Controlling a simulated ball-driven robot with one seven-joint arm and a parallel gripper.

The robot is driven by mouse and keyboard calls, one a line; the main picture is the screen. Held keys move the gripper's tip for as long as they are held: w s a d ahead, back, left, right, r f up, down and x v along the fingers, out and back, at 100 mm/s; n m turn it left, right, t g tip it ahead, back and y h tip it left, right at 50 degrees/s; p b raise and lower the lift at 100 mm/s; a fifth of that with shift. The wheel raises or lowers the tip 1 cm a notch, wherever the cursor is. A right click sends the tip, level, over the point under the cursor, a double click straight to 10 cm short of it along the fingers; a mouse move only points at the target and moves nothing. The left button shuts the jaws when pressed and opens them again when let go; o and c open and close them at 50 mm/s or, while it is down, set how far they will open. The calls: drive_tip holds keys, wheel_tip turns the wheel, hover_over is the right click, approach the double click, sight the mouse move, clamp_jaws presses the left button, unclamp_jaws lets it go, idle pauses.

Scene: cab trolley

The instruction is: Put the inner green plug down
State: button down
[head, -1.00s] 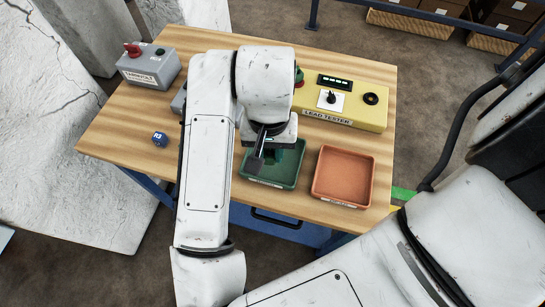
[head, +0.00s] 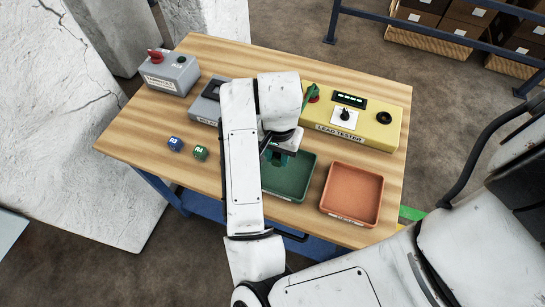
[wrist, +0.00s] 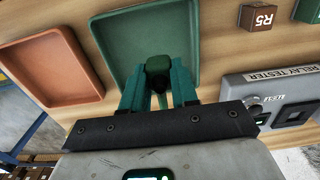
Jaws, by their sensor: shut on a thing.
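My gripper (head: 277,157) is over the back left part of the green tray (head: 298,190). In the wrist view its teal fingers (wrist: 157,90) are shut on a dark green plug (wrist: 158,66), held in front of the green tray (wrist: 130,30). I cannot tell whether the plug touches the tray floor. In the head view the held plug is hidden by my gripper and arm. Another green plug-like piece (head: 313,94) stands by a red part at the left end of the yellow lead tester (head: 380,134).
An orange tray (head: 352,190) lies right of the green one. The relay tester (head: 206,100) is partly behind my arm. A grey box with a red knob (head: 168,76) stands back left. Blue (head: 174,143), green (head: 200,152) and brown (wrist: 262,18) blocks lie on the table.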

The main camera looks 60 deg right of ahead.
drive_tip(key=shift+w+d+f, duration=0.2)
drive_tip(key=shift+w+f, duration=0.25)
drive_tip(key=shift+f, duration=0.1)
drive_tip(key=shift+w+d+f, duration=0.15)
drive_tip(key=shift+w+f, duration=0.25)
drive_tip(key=shift+f, duration=0.1)
drive_tip(key=shift+w+f+p, duration=0.2)
drive_tip(key=shift+f+p, duration=0.1)
drive_tip(key=shift+f, duration=1.5)
drive_tip(key=shift+f, duration=0.1)
drive_tip(key=c, duration=1.1)
unclamp_jaws()
drive_tip(key=shift+c, duration=0.2)
wheel_tip(320, 180, up, 12)
drive_tip(key=shift+p, duration=0.3)
